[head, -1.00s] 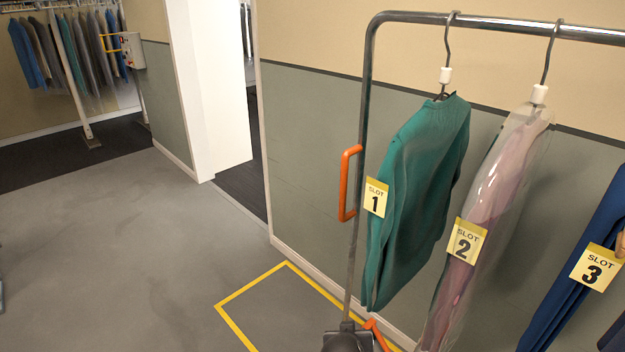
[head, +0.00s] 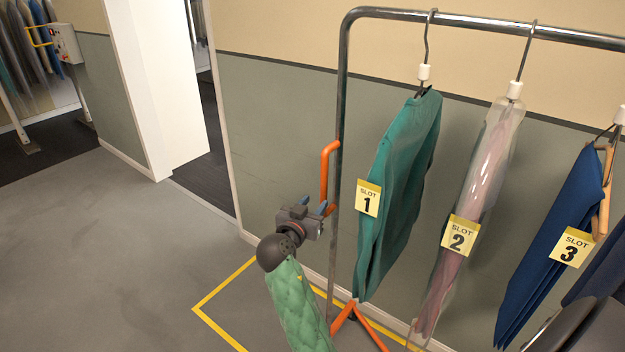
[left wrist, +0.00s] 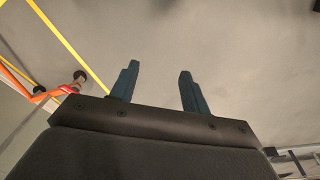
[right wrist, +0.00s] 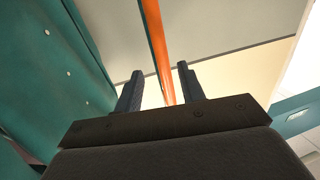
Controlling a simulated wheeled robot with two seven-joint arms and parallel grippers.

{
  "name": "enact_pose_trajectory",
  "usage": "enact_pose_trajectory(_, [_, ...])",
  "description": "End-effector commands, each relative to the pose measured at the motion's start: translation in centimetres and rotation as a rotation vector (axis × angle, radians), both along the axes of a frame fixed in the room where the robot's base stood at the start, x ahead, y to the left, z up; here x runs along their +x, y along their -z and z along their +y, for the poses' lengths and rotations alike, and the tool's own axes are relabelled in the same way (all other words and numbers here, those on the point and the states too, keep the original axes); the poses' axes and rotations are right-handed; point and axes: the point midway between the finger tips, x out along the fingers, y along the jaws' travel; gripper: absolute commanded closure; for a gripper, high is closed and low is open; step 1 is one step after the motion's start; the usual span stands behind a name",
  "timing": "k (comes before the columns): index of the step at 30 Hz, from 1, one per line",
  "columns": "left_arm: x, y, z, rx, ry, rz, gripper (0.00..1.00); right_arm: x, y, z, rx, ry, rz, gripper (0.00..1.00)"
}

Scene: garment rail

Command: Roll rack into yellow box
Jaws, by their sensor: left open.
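The rack (head: 342,110) is a grey metal rail with an orange handle (head: 325,175) on its left post and orange legs (head: 343,318). The yellow box (head: 222,331) is a tape outline on the floor at the rack's left end, partly hidden by my right arm. My right gripper (head: 322,209) is at the handle's lower part. In the right wrist view the orange bar runs between its open fingers (right wrist: 160,88), with a gap visible on the right. My left gripper (left wrist: 157,82) is open and empty above floor, with orange legs and a caster (left wrist: 80,75) to its left.
A green garment (head: 400,190), a bagged pink one (head: 465,215) and a blue one (head: 550,245) hang on the rail with slot tags. A wall (head: 280,120) stands close behind the rack. Open grey floor (head: 120,240) lies to the left.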

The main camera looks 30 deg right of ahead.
Motion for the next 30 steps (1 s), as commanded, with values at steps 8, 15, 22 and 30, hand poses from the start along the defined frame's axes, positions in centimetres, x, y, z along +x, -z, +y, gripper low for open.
enact_pose_trajectory(8, [-0.5, 1.6, 0.4, 0.005, 0.000, 0.001, 0.53, 0.9, -1.6, -1.0, -0.023, 0.015, -0.032, 0.61])
enact_pose_trajectory(15, [-1.1, 4.7, 1.1, 0.014, 0.003, -0.010, 0.53, 2.3, -1.7, -3.2, -0.023, 0.015, -0.030, 0.61])
enact_pose_trajectory(22, [-1.6, 7.7, 1.8, 0.022, 0.007, -0.028, 0.53, 3.8, -1.6, -5.3, -0.022, 0.015, -0.030, 0.61])
enact_pose_trajectory(30, [-2.1, 9.6, 2.4, 0.028, 0.010, -0.041, 0.53, 4.7, -1.4, -6.6, -0.020, 0.014, -0.030, 0.61])
